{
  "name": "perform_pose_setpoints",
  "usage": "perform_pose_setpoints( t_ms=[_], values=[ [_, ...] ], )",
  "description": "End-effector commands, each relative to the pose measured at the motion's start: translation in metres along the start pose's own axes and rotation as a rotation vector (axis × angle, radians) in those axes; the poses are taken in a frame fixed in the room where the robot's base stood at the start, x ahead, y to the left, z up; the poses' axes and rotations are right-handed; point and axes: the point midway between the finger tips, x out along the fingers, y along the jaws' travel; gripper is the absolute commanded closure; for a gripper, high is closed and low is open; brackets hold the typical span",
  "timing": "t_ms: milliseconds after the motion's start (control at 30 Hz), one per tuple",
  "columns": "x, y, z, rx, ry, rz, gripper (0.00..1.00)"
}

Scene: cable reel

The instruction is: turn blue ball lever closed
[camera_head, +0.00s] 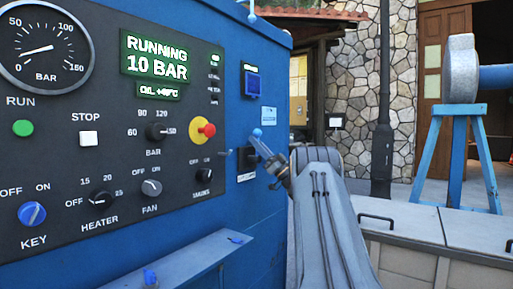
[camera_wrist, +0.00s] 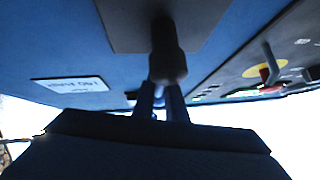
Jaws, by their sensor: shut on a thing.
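The blue ball lever (camera_head: 257,133) is on the blue machine's right-hand side face, beside a dark plate with a white label. Its small light-blue ball shows just above my gripper (camera_head: 271,156). My gripper reaches in from the lower right and is shut on the lever. In the wrist view a dark stem with a rounded end (camera_wrist: 167,66) stands out from a grey plate (camera_wrist: 130,25). The fingers of my gripper (camera_wrist: 160,98) meet that rounded end. The lever's pivot and exact angle are hard to make out.
The control panel (camera_head: 70,150) carries a gauge, several knobs and a red-and-yellow stop button (camera_head: 206,129). Its display (camera_head: 157,62) reads RUNNING 10 BAR. A ledge (camera_head: 180,258) juts out below. A pale bench (camera_head: 440,235) and blue stand (camera_head: 457,150) are at the right.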

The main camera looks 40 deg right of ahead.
Motion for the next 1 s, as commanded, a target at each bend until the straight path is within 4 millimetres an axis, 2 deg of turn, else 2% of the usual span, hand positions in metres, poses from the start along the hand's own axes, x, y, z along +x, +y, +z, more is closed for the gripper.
perform_pose_setpoints(
  t_ms=[33,400,433,500,533,867,1000],
  values=[
    [0.000,0.002,-0.010,-0.015,0.010,-0.003,1.00],
    [0.001,0.001,-0.011,-0.017,0.010,-0.007,1.00],
    [0.001,0.001,-0.011,-0.017,0.010,-0.007,0.83],
    [0.001,0.001,-0.010,-0.016,0.010,-0.008,0.71],
    [0.002,0.000,-0.009,-0.015,0.010,-0.008,0.70],
    [0.003,-0.003,-0.001,-0.004,0.003,-0.009,0.70],
    [-0.009,-0.002,0.000,-0.002,0.002,-0.007,0.70]
  ],
)
